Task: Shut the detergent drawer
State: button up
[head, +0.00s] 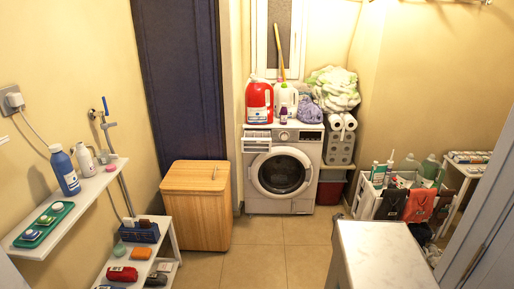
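The white washing machine (294,180) stands against the back wall, with its round dark door (281,174) shut. The detergent drawer (257,141) is at the upper left of its front. It looks pulled out, with its compartments showing from above. How far out it is cannot be told exactly from this distance. My gripper is not in view.
A wooden hamper (197,206) stands left of the washer. A red bottle (259,101) and a white jug (286,100) stand on the washer. A marble-topped unit (380,255) is in the right foreground. Tiled floor (262,265) between is clear.

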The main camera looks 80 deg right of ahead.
aim_at(259, 140)
jog(key=u, duration=0.05)
jog(key=k, duration=0.2)
jog(key=z, duration=2.95)
jog(key=k, duration=0.6)
jog(key=u, duration=0.4)
jog(key=i, duration=0.5)
jog(key=u, duration=0.05)
